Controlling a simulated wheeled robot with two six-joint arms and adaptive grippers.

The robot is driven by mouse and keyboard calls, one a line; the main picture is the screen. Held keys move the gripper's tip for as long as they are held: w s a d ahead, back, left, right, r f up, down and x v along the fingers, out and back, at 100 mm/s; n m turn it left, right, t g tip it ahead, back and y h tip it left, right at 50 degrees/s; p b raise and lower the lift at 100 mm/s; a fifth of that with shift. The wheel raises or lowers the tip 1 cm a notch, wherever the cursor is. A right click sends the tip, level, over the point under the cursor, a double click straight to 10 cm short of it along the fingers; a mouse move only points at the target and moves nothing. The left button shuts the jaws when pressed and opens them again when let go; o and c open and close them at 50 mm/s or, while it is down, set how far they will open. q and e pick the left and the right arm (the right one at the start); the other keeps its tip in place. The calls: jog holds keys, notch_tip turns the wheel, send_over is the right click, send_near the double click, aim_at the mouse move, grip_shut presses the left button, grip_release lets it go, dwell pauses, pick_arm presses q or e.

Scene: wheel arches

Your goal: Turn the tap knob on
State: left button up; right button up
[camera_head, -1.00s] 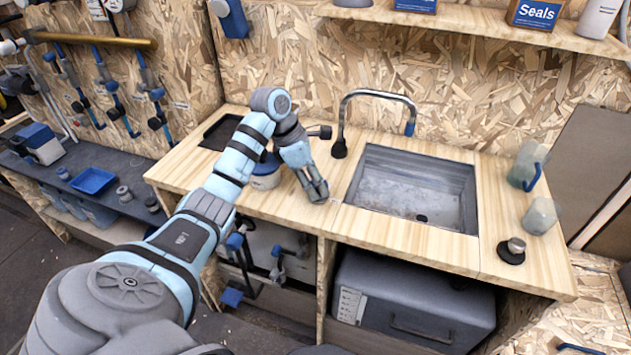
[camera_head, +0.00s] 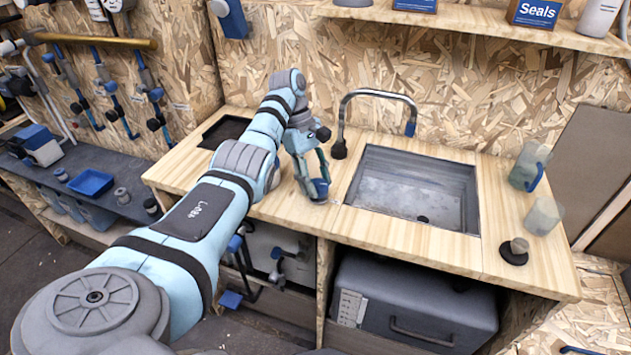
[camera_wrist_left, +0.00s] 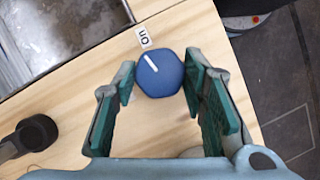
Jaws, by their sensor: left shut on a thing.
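The tap knob (camera_wrist_left: 161,74) is blue and round, with a white line that points up and slightly left, towards a small label reading "ON" upside down (camera_wrist_left: 144,38). My left gripper (camera_wrist_left: 160,88) is shut on the knob, one finger on each side, in the left wrist view. The tap (camera_head: 376,94) is a chrome arched spout with a blue tip over the grey sink (camera_head: 415,190). No water shows. My right gripper is not in view.
Two translucent cups (camera_head: 529,165) and a dark round piece (camera_head: 513,251) stand right of the sink. A shelf (camera_head: 470,27) runs above. A grey case (camera_head: 413,305) sits below.

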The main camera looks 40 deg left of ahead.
pick_arm(q)
jog(key=shift+m+b, duration=0.3)
jog(key=shift+m, duration=0.2)
jog(key=o, duration=1.2)
jog(key=shift+c, duration=0.2)
